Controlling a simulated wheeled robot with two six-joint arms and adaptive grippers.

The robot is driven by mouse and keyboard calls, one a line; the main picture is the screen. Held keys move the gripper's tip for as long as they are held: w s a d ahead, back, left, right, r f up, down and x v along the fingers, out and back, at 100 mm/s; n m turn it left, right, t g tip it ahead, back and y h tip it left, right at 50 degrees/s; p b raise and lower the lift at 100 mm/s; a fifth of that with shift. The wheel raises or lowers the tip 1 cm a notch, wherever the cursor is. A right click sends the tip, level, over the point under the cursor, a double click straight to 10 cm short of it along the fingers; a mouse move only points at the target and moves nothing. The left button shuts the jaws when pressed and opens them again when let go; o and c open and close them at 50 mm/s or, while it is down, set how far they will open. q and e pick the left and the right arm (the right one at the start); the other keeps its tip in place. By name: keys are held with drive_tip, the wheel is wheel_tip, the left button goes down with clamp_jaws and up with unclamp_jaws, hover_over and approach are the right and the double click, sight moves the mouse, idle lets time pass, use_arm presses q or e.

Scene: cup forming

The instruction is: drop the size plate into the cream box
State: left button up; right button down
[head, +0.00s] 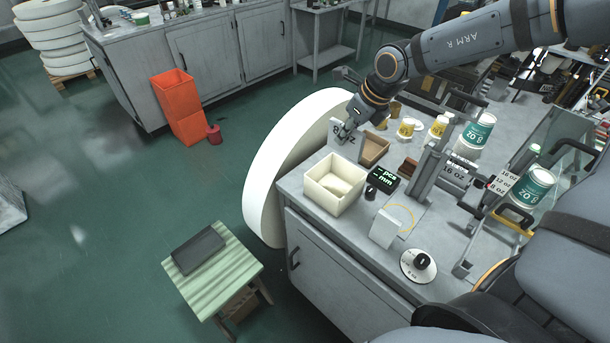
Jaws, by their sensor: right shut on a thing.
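The cream box (322,199) is an open-topped square box at the left part of the grey bench top. A white size plate (337,132) with dark lettering, apparently "8 oz", is at the bench's far left corner. My right gripper (346,129) comes in from the upper right and is shut on this plate. The plate is behind the cream box, outside it and apart from it. The fingertips are small and partly hidden. My left gripper is not in view.
A brown open bin (374,149) stands just right of the plate, behind the box. A black display (384,179) is right of the box.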

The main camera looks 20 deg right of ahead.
sight(345, 154)
drive_tip(key=shift+s+d+r, duration=0.1)
drive_tip(key=shift+s, duration=0.15)
drive_tip(key=shift+s+d+f, duration=0.15)
drive_tip(key=shift+s+f, duration=0.05)
drive_tip(key=shift+f, duration=0.05)
drive_tip(key=f+b, duration=0.1)
drive_tip(key=f, duration=0.3)
drive_tip(key=shift+w+f+b, duration=0.2)
drive_tip(key=shift+b, duration=0.15)
drive_tip(key=shift+s+f, duration=0.1)
drive_tip(key=shift+f, duration=0.45)
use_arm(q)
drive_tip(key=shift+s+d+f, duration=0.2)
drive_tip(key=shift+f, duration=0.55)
